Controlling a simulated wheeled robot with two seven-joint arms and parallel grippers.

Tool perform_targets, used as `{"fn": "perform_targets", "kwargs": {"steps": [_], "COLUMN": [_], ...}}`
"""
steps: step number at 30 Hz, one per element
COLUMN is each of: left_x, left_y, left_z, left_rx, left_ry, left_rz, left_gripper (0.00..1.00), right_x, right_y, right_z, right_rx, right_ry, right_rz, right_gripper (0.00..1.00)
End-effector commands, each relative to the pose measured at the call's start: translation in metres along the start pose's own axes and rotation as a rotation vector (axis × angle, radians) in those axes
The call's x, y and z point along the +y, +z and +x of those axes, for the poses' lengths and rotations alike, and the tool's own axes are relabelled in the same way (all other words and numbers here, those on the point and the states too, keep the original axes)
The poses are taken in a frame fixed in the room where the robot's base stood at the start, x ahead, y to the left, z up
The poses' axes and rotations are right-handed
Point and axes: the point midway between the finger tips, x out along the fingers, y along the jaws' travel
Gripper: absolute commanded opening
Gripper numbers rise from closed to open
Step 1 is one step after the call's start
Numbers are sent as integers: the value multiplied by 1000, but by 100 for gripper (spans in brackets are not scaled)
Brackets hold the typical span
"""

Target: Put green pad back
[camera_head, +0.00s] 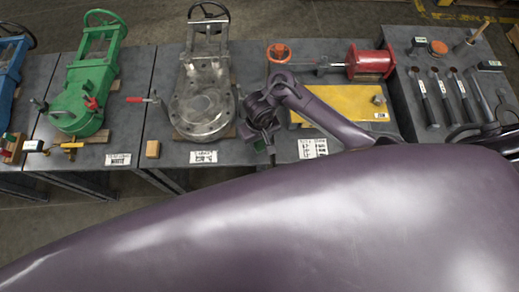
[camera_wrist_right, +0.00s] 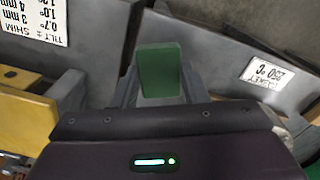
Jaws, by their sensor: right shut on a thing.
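My right gripper (camera_head: 263,138) hangs over the front of the grey table, between the grey valve and the yellow plate. In the right wrist view the right gripper (camera_wrist_right: 160,92) is shut on a green pad (camera_wrist_right: 160,70), a small upright block between the two fingers. In the head view only a small green patch of the pad (camera_head: 259,146) shows under the gripper. What lies directly below the pad is hidden.
The grey valve (camera_head: 202,100) stands left of the gripper, with a label card (camera_head: 203,157) in front. A yellow plate (camera_head: 340,104) and shim card (camera_head: 312,148) lie to the right. A small wooden block (camera_head: 153,149) sits near the front edge. A green valve (camera_head: 85,90) stands farther left.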

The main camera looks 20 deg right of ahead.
Motion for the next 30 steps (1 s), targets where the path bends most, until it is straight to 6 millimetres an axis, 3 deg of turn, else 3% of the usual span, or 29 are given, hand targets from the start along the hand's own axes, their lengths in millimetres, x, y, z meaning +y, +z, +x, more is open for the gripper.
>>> {"fn": "perform_targets", "kwargs": {"steps": [12, 26, 27, 30], "left_x": [-2, -6, -6, -6], "left_y": [5, 6, 6, 6], "left_z": [29, 30, 29, 29], "left_rx": [-3, -4, -4, -4], "left_ry": [-3, -8, -8, -8], "left_rz": [1, -2, -2, -2], "left_gripper": [34, 34, 34, 34], "right_x": [0, 0, 0, 0], "right_y": [0, 0, 0, 0], "right_z": [52, 58, 58, 58], "right_rx": [-1, 0, 0, 0], "right_ry": [1, -1, -1, -1], "right_rz": [1, 2, 2, 1], "right_gripper": [19, 19, 44, 57]}}
